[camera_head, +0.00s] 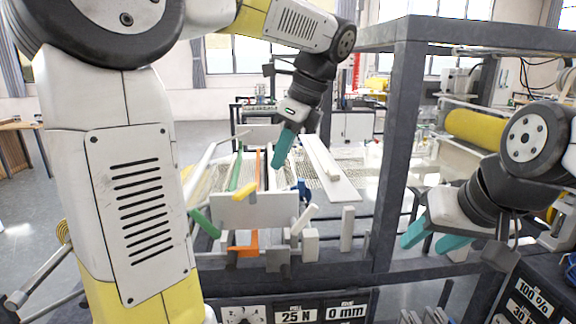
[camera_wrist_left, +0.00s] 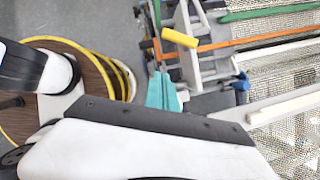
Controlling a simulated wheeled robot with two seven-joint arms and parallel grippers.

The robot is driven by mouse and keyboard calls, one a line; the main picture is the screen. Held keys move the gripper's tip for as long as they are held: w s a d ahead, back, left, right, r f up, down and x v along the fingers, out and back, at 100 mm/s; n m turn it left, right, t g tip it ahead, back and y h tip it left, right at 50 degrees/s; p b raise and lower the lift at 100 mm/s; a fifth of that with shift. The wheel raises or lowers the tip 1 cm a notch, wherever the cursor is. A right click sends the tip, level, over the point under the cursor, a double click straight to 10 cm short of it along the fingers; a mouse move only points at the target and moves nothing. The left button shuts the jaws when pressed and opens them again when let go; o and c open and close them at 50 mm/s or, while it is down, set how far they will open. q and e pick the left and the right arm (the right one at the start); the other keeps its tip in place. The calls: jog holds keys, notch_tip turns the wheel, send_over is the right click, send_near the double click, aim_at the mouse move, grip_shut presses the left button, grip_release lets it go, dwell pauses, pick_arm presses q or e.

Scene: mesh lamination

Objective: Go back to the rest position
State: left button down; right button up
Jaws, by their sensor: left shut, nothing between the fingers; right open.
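My left gripper (camera_head: 282,150) has teal fingers and hangs fingers-down above the mesh frame in the head view. Its fingers are shut with nothing between them. They also show in the left wrist view (camera_wrist_left: 162,92), near a yellow handle (camera_wrist_left: 180,37). My right gripper (camera_head: 430,241) is at the right in the head view, its two teal fingers apart and empty.
The machine's dark grey post (camera_head: 395,150) stands between my two grippers. Below my left gripper are a yellow handle (camera_head: 244,190), a green rod (camera_head: 236,170), an orange bar (camera_head: 258,168) and a white board (camera_head: 330,168). A yellow roller (camera_head: 475,128) is at the right.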

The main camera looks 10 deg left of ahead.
pick_arm(q)
jog(key=s+f+n+t+h, duration=0.5)
jog(key=s+f+n, duration=0.3)
jog(key=n, duration=1.1)
jog(key=s+h, duration=0.1)
jog(key=s, duration=0.3)
jog(key=shift+s+a+f+t+h, duration=0.2)
jog(key=shift+s+a+t+h, duration=0.1)
jog(key=shift+a, duration=0.1)
